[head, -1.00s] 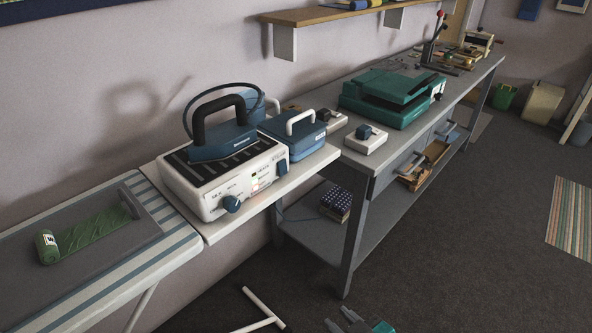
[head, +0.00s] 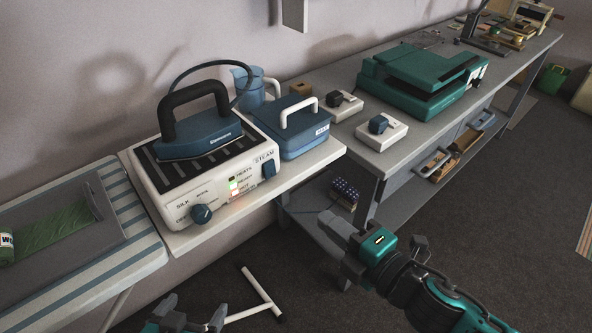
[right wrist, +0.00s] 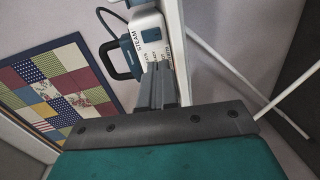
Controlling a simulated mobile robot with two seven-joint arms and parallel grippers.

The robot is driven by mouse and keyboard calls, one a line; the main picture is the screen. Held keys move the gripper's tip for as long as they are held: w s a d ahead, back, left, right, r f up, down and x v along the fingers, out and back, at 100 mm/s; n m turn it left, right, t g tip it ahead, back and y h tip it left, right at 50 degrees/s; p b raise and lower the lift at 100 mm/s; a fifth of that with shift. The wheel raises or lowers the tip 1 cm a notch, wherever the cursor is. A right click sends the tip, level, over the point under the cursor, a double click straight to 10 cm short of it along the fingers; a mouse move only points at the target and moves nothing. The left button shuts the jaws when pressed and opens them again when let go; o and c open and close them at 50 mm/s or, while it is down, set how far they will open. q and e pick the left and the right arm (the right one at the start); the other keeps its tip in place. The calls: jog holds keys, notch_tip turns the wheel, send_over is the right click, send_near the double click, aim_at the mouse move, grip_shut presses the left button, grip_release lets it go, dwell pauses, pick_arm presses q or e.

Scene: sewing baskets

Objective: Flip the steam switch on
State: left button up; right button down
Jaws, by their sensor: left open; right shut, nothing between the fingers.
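The white steam station (head: 172,199) stands on the white shelf, with the blue iron (head: 205,139) resting on its ribbed top. Its steam switch (head: 269,169) is a small blue lever below the STEAM label on the right of the front panel; I cannot tell which way it is set. The station also shows at the top of the right wrist view (right wrist: 147,22). My right gripper (head: 338,232) is shut and empty, below and right of the switch and apart from it. My left gripper (head: 192,317) is open and empty at the bottom edge.
A blue box with a white handle (head: 290,127) stands right of the station. The workbench (head: 368,159) holds small white devices and a green machine (head: 420,82).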

jog(key=shift+r+n, duration=0.15)
jog(key=shift+n, duration=0.15)
jog(key=shift+w, duration=0.1)
send_near(272, 176)
jog(key=x, duration=0.6)
jog(key=shift+w+a, duration=0.2)
jog(key=shift+w, duration=0.1)
